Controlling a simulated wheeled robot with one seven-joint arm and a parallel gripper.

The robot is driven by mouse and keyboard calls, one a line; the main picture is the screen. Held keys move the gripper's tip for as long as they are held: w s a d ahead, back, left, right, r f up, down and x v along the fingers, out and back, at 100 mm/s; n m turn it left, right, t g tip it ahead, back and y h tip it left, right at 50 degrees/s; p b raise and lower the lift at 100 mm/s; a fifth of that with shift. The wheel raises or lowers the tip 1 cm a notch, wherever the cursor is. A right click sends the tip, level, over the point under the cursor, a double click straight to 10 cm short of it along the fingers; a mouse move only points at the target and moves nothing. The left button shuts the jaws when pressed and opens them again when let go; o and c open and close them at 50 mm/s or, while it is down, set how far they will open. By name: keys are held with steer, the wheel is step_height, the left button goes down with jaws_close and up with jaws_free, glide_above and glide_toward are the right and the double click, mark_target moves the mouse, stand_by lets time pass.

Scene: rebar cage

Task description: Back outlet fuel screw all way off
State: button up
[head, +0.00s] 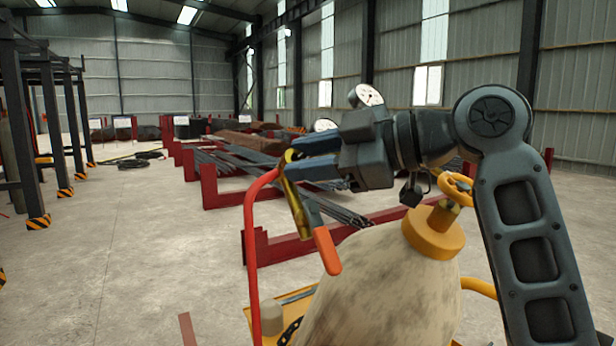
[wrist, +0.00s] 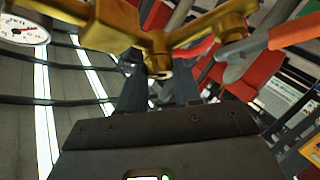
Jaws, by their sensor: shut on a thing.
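My gripper (head: 292,160) reaches left over the gas cylinder. Its two fingers (wrist: 160,90) are shut about a short brass stem (wrist: 157,62), which looks like the outlet fuel screw; the fingers partly hide it. The stem joins branching brass fittings (wrist: 115,22) at the top of the wrist view. In the head view a brass piece (head: 295,205) hangs below the fingertips, with an orange handle (head: 327,250) under it. I cannot tell how far the screw is turned. The tan cylinder (head: 385,295) has an orange collar (head: 433,235) and a yellow handwheel (head: 456,187).
A white gauge (head: 369,95) and another gauge (head: 325,125) show just behind my gripper. A red hose (head: 250,240) curves down at its left. Red racks with steel bars (head: 240,175) stand behind.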

steer(key=n+g, duration=0.1)
steer(key=n, duration=0.1)
steer(key=n+g+h, duration=0.1)
steer(key=n, duration=0.1)
steer(key=n+g, duration=0.1)
steer(key=n, duration=0.1)
steer(key=shift+w+r+g+h+b, duration=0.25)
steer(key=shift+g+h+b, duration=0.05)
steer(key=shift+h, duration=0.1)
steer(key=n, duration=0.1)
steer(key=n+g+h, duration=0.1)
steer(key=n+h+p, duration=0.1)
steer(key=shift+w+a+r+n+g, duration=0.1)
steer(key=shift+a+r+n+g, duration=0.05)
steer(key=shift+r+n+g, duration=0.15)
steer(key=shift+f+n+h+p, duration=0.1)
steer(key=shift+n+h+p, duration=0.45)
steer(key=shift+n, duration=0.25)
steer(key=shift+a+h, duration=0.1)
steer(key=shift+h, duration=0.15)
steer(key=o, duration=1)
steer(key=shift+o, duration=0.2)
steer(key=v, duration=0.7)
steer(key=shift+w+d+r+b, duration=0.15)
steer(key=shift+d+r+b, duration=0.15)
steer(key=shift+b, duration=0.15)
